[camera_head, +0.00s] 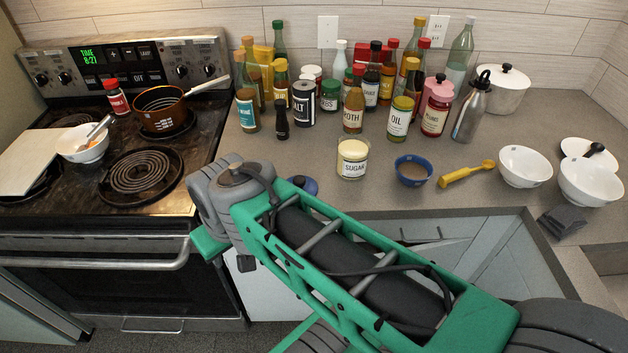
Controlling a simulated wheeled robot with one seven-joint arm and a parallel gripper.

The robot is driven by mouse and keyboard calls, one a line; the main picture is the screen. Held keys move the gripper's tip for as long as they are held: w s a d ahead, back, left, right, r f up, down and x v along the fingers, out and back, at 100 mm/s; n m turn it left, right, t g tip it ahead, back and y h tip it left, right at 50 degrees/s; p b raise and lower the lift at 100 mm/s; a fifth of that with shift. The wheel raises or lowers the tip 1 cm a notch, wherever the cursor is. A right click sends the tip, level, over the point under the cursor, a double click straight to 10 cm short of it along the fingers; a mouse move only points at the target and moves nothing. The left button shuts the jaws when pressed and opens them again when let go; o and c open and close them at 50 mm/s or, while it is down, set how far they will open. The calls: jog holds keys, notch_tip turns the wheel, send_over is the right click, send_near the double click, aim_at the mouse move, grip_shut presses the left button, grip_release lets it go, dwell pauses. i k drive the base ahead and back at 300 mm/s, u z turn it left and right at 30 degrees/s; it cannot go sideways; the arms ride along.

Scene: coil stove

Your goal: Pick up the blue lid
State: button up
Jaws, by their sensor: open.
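The blue lid (304,185) lies on the counter just left of and in front of the sugar jar (352,160). It is small, round and dark blue, with a knob on top. My green arm crosses in front of it and hides its lower part. My gripper does not show in this view, so its place relative to the lid cannot be told.
A blue bowl (413,171), a yellow spoon (466,173) and white bowls (524,166) stand to the right. Several bottles and jars crowd the back counter. The coil stove (118,212) holds a copper pot (162,104) at left. Bare counter lies left of the lid.

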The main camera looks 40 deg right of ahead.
aim_at(306, 183)
jog(key=u, duration=0.45)
jog(key=i, duration=0.4)
jog(key=u, duration=0.75)
